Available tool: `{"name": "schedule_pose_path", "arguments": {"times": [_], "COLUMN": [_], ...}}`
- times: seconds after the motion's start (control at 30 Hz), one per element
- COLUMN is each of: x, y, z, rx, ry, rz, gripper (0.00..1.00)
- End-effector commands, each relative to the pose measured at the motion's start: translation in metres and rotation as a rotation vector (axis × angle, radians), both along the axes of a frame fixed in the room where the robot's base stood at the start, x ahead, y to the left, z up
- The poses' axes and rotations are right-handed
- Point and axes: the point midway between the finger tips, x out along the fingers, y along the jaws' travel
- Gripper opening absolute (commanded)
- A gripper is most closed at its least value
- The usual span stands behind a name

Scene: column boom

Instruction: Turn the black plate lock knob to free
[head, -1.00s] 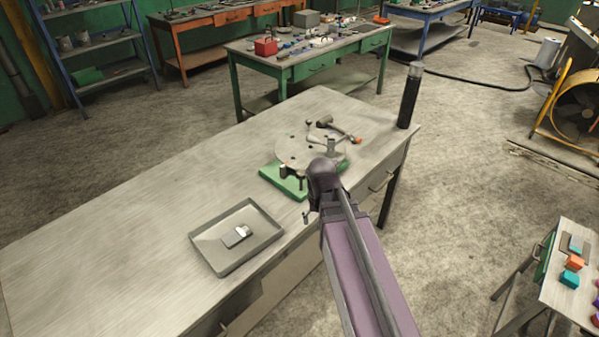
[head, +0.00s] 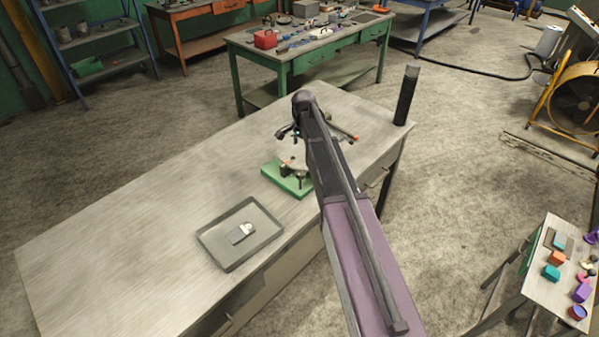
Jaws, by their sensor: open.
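A round grey plate (head: 291,162) sits on a green base (head: 279,180) on the workbench, mostly covered by my arm. A small dark upright part (head: 302,182) stands at the plate's near edge, with another dark part (head: 284,171) left of it. I cannot tell which is the black lock knob or how it is turned. My gripper (head: 289,133) is open and hangs from the arm's end. In the picture it lies over the plate's far left side, apart from the two dark parts. Its height above the plate is unclear.
A grey tray (head: 213,238) with a small metal piece (head: 240,234) lies on the bench (head: 110,235) nearer me. A lever with an orange tip (head: 355,138) sticks out right of my arm. A black cylinder (head: 407,95) stands at the far right corner. The bench's left is clear.

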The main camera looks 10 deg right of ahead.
Motion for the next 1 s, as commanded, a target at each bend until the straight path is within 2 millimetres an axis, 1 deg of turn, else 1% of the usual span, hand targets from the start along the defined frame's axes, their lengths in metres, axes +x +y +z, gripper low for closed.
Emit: {"name": "schedule_pose_path", "arguments": {"times": [0.27,0.47,0.67,1.0], "x": [-0.001,-0.001,0.000,0.000], "y": [0.001,0.001,0.001,0.002], "z": [-0.001,-0.005,-0.015,-0.040], "rx": [0.000,0.000,0.000,0.000], "ry": [0.000,0.000,0.000,0.000], "rz": [0.002,0.003,0.004,0.004], "gripper": [0.87,0.87,0.87,0.87]}}
